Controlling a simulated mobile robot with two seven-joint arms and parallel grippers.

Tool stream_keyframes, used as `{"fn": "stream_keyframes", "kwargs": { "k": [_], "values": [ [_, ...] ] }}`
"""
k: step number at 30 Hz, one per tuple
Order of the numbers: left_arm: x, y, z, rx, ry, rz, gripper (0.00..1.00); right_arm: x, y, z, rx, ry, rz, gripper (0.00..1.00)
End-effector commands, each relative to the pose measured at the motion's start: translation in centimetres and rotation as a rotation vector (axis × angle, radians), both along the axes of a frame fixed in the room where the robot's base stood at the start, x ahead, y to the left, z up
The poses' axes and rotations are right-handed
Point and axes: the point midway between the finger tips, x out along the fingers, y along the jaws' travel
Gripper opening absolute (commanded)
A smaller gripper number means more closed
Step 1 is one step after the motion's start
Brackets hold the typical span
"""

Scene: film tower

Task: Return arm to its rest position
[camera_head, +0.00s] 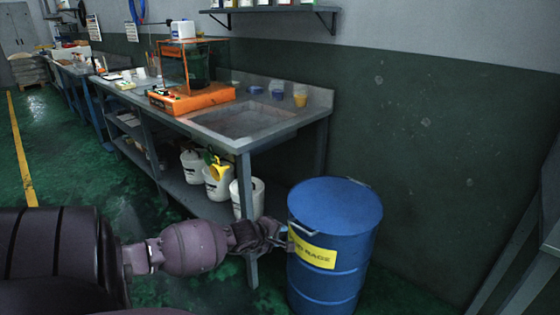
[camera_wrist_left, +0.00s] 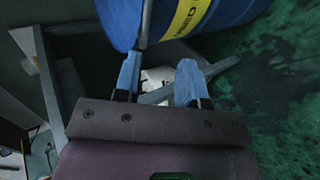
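My left arm (camera_head: 195,247) reaches in from the left in the head view. Its gripper (camera_head: 283,234) is beside the left side of the blue barrel (camera_head: 336,205), near its yellow label. I cannot tell whether it touches the barrel. In the left wrist view the two blue-padded fingers of the gripper (camera_wrist_left: 158,68) stand apart with nothing gripped between them. The barrel (camera_wrist_left: 225,12) lies just beyond the fingertips there. My right gripper is in neither view.
A grey workbench (camera_head: 320,101) with a sink and an orange machine (camera_head: 192,98) stands behind the arm. White buckets (camera_head: 217,180) sit on its lower shelf. A dark green wall (camera_head: 430,150) is behind the barrel. Green floor (camera_head: 75,170) is open at the left.

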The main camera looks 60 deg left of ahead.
Motion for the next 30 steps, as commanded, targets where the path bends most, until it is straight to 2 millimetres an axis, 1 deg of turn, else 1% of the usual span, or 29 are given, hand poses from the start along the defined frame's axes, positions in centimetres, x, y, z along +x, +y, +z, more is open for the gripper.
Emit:
{"fn": "stream_keyframes", "kwargs": {
  "k": [3,22,23,26,29,30],
  "values": [
    [-0.3,-0.1,0.3,0.0,-0.001,0.0,0.38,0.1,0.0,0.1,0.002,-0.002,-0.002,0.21],
    [-0.3,-0.2,0.3,-0.01,-0.005,0.002,0.38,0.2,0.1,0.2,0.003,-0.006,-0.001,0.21],
    [-0.4,-0.4,0.3,-0.023,-0.007,0.003,0.38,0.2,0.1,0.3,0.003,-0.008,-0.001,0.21],
    [-1.0,-1.8,0.1,-0.128,-0.026,0.024,0.38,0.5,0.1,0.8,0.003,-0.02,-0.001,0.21],
    [-2.1,-4.2,0.0,-0.322,-0.06,0.067,0.38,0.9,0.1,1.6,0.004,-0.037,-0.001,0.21],
    [-2.7,-5.4,0.0,-0.419,-0.077,0.091,0.38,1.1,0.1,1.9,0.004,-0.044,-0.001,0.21]
  ]
}}
